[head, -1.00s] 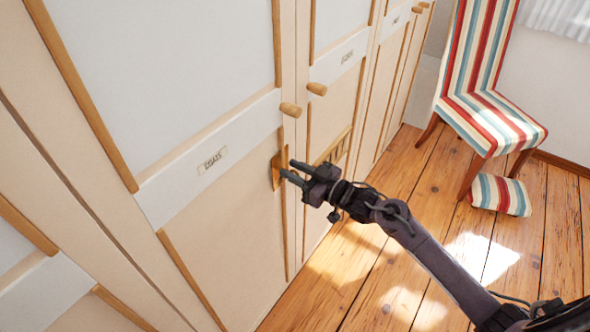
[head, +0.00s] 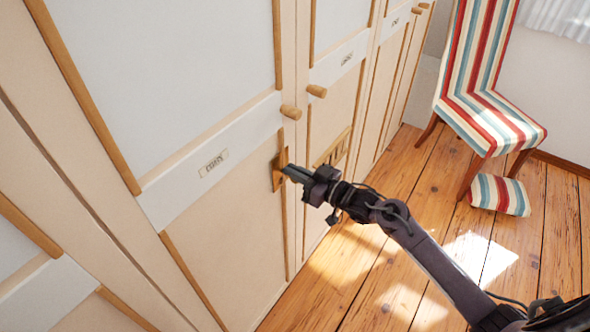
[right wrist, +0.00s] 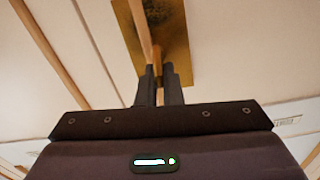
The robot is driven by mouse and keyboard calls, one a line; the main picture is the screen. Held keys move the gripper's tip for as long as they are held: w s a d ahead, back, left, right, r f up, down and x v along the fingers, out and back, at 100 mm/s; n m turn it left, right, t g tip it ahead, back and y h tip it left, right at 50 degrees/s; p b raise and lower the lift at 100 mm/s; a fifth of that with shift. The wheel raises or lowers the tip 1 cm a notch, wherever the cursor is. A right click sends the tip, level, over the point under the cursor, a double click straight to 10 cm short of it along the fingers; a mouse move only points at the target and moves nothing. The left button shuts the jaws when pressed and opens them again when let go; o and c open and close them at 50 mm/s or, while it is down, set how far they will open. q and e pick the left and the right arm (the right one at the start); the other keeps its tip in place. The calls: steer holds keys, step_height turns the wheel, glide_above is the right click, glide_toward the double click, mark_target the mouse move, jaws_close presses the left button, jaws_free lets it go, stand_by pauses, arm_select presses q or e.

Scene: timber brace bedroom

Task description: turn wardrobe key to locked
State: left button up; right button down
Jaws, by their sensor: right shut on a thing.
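The wardrobe door (head: 225,220) stands shut, with a brass lock plate (head: 277,178) near its right edge. The lock plate also shows in the right wrist view (right wrist: 177,45). My right gripper (head: 286,172) reaches the plate from the right, its fingers close together. In the right wrist view its fingers (right wrist: 159,80) are shut on the key (right wrist: 156,55), a thin brass-coloured piece in front of the plate. In the head view the key is hidden by the fingers, and its exact turn angle cannot be told. My left gripper is not in view.
Round wooden knobs (head: 291,112) jut out above the lock plate. A label (head: 213,163) is on the door's cross rail. The wooden floor (head: 400,270) is otherwise clear.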

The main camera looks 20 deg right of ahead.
steer(key=m+p, duration=0.2)
steer(key=m, duration=0.1)
steer(key=shift+w+d+r, duration=0.1)
steer(key=shift+w+d, duration=0.05)
steer(key=shift+d, duration=0.05)
steer(key=m+p, duration=0.1)
steer(key=m, duration=0.2)
steer(key=m+p, duration=0.1)
steer(key=m, duration=0.1)
steer(key=shift+w+d+f+p, duration=0.15)
steer(key=shift+d+f+p, duration=0.1)
steer(key=shift+p, duration=0.1)
steer(key=m, duration=0.1)
steer(key=m+p, duration=0.1)
steer(key=m, duration=0.1)
steer(key=m+p, duration=0.1)
steer(key=shift+w+d+f, duration=0.1)
steer(key=shift+w+f, duration=0.05)
steer(key=shift+f, duration=0.15)
steer(key=shift+f+m+p, duration=0.2)
steer(key=shift+m+p, duration=0.1)
steer(key=shift+m, duration=0.75)
steer(key=shift+f+m+p, duration=0.2)
steer(key=shift+m+p, duration=0.05)
steer(key=shift+m, duration=0.8)
steer(key=c, duration=1.6)
jaws_free()
steer(key=shift+d, duration=0.1)
